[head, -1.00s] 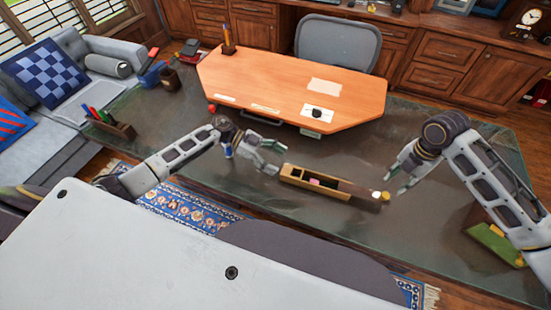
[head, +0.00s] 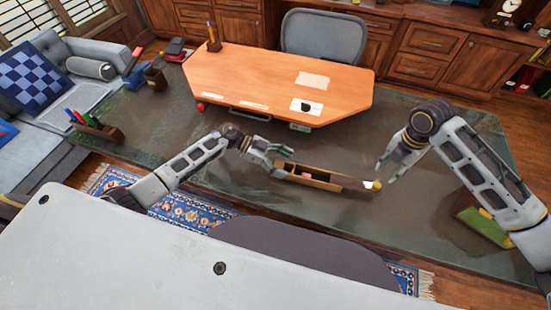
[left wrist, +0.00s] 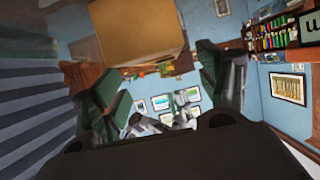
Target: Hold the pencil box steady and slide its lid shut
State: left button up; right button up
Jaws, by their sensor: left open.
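The long wooden pencil box (head: 310,178) lies on the glass desk top, with its lid (head: 355,185) slid partway out to the right. Its open left part shows a dark inside and a small pink thing. My left gripper (head: 283,163) is open at the box's left end. In the left wrist view the tan end of the box (left wrist: 138,32) stands ahead, between and beyond the spread fingers (left wrist: 160,100); contact cannot be told. My right gripper (head: 386,170) has its fingers apart beside the lid's right end, near a small white and yellow thing (head: 372,184).
The glass desk (head: 240,190) is clear around the box. A pen holder (head: 95,130) is at the left, and a green book (head: 485,228) lies at the right under my right arm.

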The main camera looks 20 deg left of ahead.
aim_at(377, 185)
pick_arm(q)
jog(key=shift+x, duration=3.5)
jog(key=c, duration=1.1)
pick_arm(e)
jog(key=shift+o, duration=1.4)
notch_tip(377, 185, up, 2)
jog(key=shift+r+n, duration=0.25)
jog(key=shift+n, duration=0.35)
jog(key=shift+f, duration=0.1)
jog(key=shift+f, duration=5.95)
